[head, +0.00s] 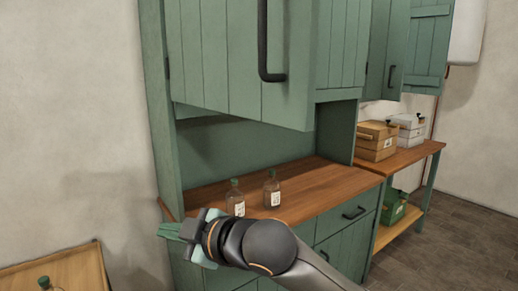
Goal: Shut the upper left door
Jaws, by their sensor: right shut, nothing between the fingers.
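The upper left door (215,58) is a green planked panel with a long black handle (264,45) near its right edge. It hangs on the left side of the green cabinet (153,90), and its right edge stands out from the front, so it is partly open. My right gripper (172,231) is shut and empty, pointing left at the lower left of the cabinet, in front of the worktop and below the door. It does not touch the door. The top of the door is cut off. My left gripper is not in view.
Two small bottles (271,188) stand on the wooden worktop (325,182) beneath the door. Drawers with black handles (354,213) lie below. At right, a bench (412,157) holds boxes (376,140), near another green door (428,45). A wooden surface (70,272) is at lower left.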

